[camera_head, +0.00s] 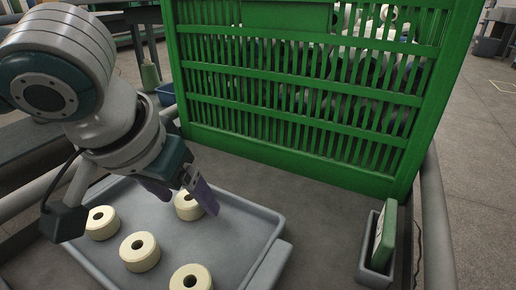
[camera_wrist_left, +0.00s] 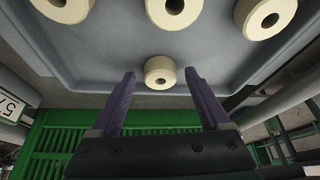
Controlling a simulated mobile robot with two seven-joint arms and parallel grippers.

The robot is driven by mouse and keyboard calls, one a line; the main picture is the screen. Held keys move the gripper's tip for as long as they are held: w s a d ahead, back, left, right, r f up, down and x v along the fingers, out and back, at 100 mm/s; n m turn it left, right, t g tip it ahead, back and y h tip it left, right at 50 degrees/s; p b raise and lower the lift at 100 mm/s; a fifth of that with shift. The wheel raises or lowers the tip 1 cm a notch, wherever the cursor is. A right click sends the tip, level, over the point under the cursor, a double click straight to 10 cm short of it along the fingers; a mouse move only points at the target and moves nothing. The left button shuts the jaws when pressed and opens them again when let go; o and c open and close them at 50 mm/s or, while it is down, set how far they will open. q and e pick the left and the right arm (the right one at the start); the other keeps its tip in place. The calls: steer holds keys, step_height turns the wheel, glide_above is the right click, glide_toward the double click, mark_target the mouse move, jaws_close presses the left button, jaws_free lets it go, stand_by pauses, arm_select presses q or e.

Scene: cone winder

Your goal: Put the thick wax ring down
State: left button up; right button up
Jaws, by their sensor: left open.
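Several cream wax rings with dark centre holes are in the grey tray (camera_head: 232,218). One ring (camera_head: 187,211) rests on the tray floor near its far side; it also shows in the left wrist view (camera_wrist_left: 160,77). My left gripper (camera_head: 190,203) is open at this ring, with its purple fingers pointing down into the tray. In the wrist view the ring appears between the two fingertips, with a gap on each side. Other rings stand at the left (camera_head: 101,224), the middle (camera_head: 139,254) and the near edge (camera_head: 190,279). I cannot tell which is thickest. My right gripper is out of view.
A tall green slatted crate (camera_head: 290,115) stands behind the tray, with pale rounded things inside. A small grey holder (camera_head: 374,272) with a green-and-white item (camera_head: 386,236) is at the right. The dark surface between tray and holder is clear.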

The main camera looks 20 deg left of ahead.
arm_select(q)
steer(key=p+v, duration=0.6)
steer(key=v, duration=0.6)
steer(key=s+d+m+h, duration=0.1)
steer(key=d, duration=0.1)
steer(key=s+d+f+m, duration=0.1)
steer(key=d, duration=0.2)
steer(key=s+d+f+m+h, duration=0.1)
steer(key=d, duration=0.2)
steer(key=shift+s+d+f+h, duration=0.15)
steer(key=shift+f+h, duration=0.1)
steer(key=shift+h, duration=0.05)
steer(key=s+a+f, duration=0.1)
steer(key=s+a, duration=0.1)
steer(key=s+a+f+y, duration=0.1)
steer(key=s+a+f, duration=0.1)
steer(key=s, duration=0.1)
steer(key=s+a+f+g+y, duration=0.1)
steer(key=s, duration=0.2)
steer(key=shift+s+a+f, duration=0.1)
steer(key=shift+a+f, duration=0.25)
steer(key=shift+a, duration=0.05)
steer(key=shift+r, duration=0.15)
